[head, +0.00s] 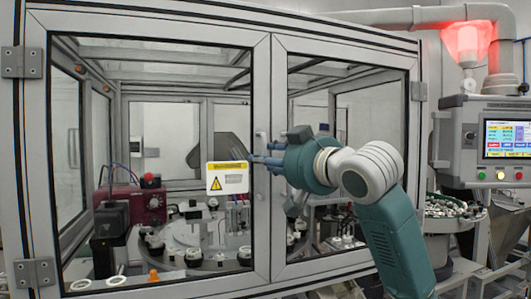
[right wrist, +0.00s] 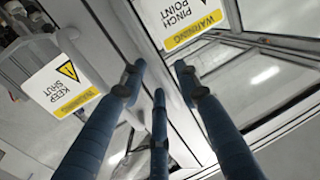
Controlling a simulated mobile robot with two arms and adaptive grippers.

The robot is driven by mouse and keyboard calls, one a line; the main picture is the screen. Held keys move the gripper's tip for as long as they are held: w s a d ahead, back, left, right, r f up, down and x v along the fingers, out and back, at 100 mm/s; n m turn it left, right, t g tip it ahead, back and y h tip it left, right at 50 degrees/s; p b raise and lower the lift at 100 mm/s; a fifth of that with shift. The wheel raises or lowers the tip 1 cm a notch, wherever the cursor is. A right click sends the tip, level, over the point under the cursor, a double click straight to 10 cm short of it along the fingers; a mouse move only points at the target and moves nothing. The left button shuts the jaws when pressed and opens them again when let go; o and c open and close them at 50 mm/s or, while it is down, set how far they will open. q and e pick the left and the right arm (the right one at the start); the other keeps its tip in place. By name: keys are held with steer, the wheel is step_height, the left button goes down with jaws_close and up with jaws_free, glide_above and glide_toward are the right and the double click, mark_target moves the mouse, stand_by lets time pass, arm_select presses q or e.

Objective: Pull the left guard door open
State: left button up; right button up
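The left guard door (head: 261,220) is a grey metal frame with a clear pane, and it looks closed in the head view. A yellow and white warning sign (head: 228,178) is on it. My right gripper (head: 258,159) reaches in from the right, in front of the door's right upright. In the right wrist view its dark blue fingers (right wrist: 158,78) are apart, with nothing seen held between them. The fingertips are close to the grey door uprights; I cannot tell whether they touch. My left gripper is not in view.
The right guard door (head: 281,230) stands beside it, also closed-looking. Behind the panes is a round table (head: 205,240) with several small parts. A control panel (head: 507,140) and a red lamp (head: 467,42) are at the right. A parts bowl (head: 445,208) stands below the panel.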

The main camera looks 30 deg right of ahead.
steer(key=shift+w, duration=0.6)
jaws_close()
steer(key=shift+f, duration=0.1)
